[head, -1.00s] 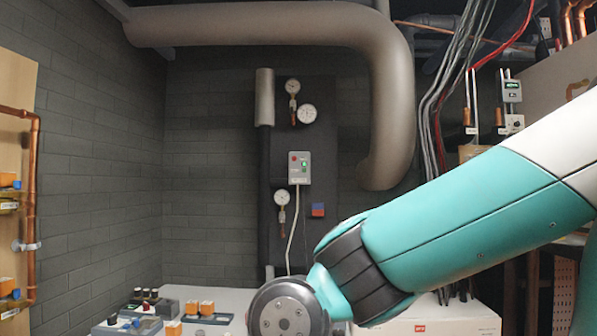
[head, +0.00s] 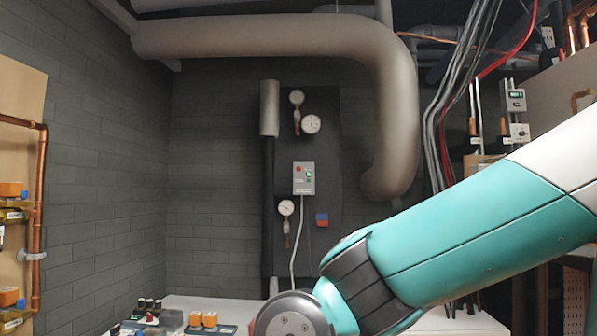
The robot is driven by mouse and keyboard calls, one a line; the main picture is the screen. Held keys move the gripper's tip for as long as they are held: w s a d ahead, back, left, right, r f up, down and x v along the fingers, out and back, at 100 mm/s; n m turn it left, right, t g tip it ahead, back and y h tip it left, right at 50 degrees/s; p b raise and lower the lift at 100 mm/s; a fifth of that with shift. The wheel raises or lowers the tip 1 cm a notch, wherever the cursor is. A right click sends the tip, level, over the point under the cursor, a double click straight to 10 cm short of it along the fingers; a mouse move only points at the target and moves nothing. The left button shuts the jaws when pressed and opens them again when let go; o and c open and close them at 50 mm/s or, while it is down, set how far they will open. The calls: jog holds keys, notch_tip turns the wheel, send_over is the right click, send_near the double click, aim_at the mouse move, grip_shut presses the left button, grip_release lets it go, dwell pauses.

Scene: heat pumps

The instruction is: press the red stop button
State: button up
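A small grey control box (head: 304,178) is fixed to the dark panel on the back wall. A tiny red button (head: 298,169) is at its upper left, with a green one (head: 308,173) to its right. Which one stops the unit cannot be read. A cable hangs from the box. My teal and white arm reaches in from the right, and its dark round wrist joint is at the bottom centre, in front of and below the box. My gripper is not visible; it lies outside the picture or behind the wrist.
Round gauges (head: 311,124) sit above and below the box. A thick grey pipe (head: 385,60) bends down at its right. A white surface (head: 235,306) below holds small orange and dark parts. Copper pipe (head: 37,215) runs along the left.

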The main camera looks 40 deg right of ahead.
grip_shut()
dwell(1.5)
